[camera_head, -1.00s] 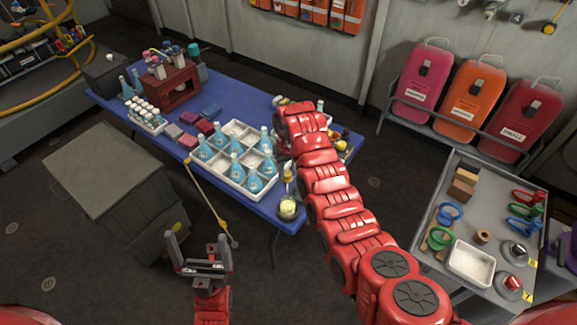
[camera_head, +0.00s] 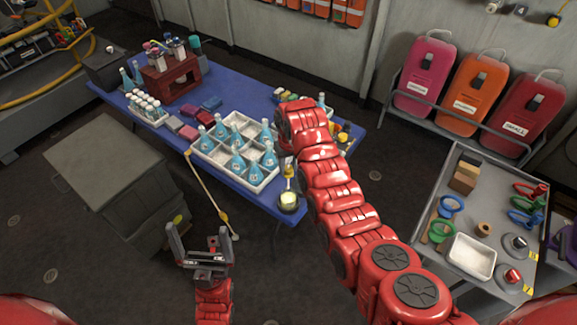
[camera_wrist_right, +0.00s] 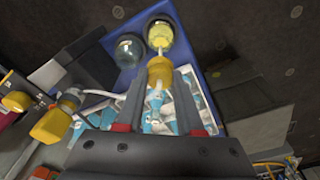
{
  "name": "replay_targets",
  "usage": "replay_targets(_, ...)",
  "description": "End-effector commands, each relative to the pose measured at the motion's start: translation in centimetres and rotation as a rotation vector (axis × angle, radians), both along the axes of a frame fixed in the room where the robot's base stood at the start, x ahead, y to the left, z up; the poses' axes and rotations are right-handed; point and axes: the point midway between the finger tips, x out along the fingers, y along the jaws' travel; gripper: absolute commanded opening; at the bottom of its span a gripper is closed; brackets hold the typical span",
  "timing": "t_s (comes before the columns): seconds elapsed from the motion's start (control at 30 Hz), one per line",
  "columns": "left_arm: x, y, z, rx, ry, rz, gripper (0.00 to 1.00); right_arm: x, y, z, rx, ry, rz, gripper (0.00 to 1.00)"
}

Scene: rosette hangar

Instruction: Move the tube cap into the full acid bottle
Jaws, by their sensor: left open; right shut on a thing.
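The yellow tube cap (camera_wrist_right: 160,70) is between the fingers of my right gripper (camera_wrist_right: 158,78), which is shut on it. A pale thin tube runs from the cap toward the full acid bottle (camera_wrist_right: 160,34), a round bottle with yellow contents. I cannot tell whether the tube end is inside its neck. In the head view this bottle (camera_head: 288,200) stands at the table's front right corner, just below the yellow cap (camera_head: 289,172). My red right arm hides most of the right gripper there. My left gripper (camera_head: 199,236) is open and empty, away from the table.
A darker bottle (camera_wrist_right: 130,50) stands beside the acid bottle. A white tray (camera_head: 212,156) of blue flasks is close to the left on the blue table (camera_head: 240,88). A yellow device (camera_wrist_right: 52,124) with a pale hose lies at the wrist view's left. A grey cart (camera_head: 430,222) stands right.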

Motion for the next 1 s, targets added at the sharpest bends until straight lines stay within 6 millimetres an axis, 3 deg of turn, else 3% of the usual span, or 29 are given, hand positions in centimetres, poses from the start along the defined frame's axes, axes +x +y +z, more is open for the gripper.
replay_targets(0.5, 0.0, 0.0, -0.3, 0.000, 0.000, 0.000, 1.00, 0.0, 0.0, -0.3, 0.000, 0.000, 0.000, 0.00)
replay_targets(1.0, 0.0, 0.0, -1.7, 0.000, 0.000, 0.000, 1.00, 0.0, 0.0, -2.4, 0.000, 0.000, 0.000, 0.00)
